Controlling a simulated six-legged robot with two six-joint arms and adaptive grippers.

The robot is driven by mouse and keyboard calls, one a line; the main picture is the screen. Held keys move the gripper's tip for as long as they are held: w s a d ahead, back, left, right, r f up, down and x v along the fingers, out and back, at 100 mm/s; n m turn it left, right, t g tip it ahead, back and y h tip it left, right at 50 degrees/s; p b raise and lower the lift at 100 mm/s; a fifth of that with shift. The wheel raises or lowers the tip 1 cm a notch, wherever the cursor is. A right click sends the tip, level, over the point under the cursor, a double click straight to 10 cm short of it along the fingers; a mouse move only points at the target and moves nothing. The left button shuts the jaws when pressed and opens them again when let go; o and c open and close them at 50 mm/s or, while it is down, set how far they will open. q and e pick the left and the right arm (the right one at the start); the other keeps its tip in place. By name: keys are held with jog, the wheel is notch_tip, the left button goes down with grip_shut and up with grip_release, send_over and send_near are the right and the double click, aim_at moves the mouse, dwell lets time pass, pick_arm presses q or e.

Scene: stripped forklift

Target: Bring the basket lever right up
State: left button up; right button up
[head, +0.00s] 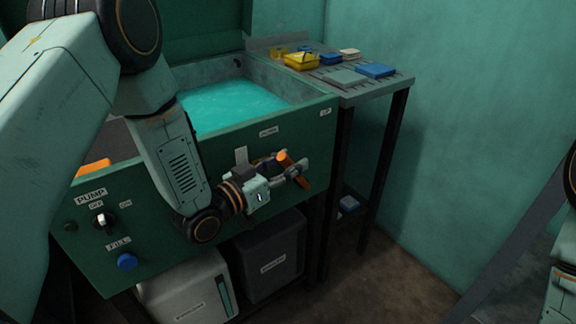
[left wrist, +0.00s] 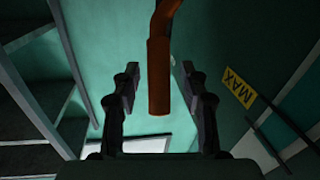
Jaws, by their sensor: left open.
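The basket lever (head: 284,158) has an orange handle on the front of the green washing tank (head: 310,140), below a small label, and it slants down to the right. An "UP" label (head: 325,112) sits higher, near the tank's right corner. My left gripper (head: 293,176) is at the handle. In the left wrist view the orange handle (left wrist: 159,78) hangs between the two open fingers of the left gripper (left wrist: 160,90), with a visible gap on each side. The lever's pivot is mostly hidden by the gripper. I see no basket above the teal liquid (head: 225,105).
A side table (head: 345,95) at the tank's right holds yellow and blue parts. Two containers (head: 270,262) stand below. Floor at the right is clear.

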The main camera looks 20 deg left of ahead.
pick_arm(q)
jog(key=shift+w+d, duration=0.15)
jog(key=shift+w, duration=0.05)
jog(key=shift+c, duration=0.4)
jog(key=shift+s, duration=0.1)
jog(key=shift+c, duration=0.6)
grip_shut()
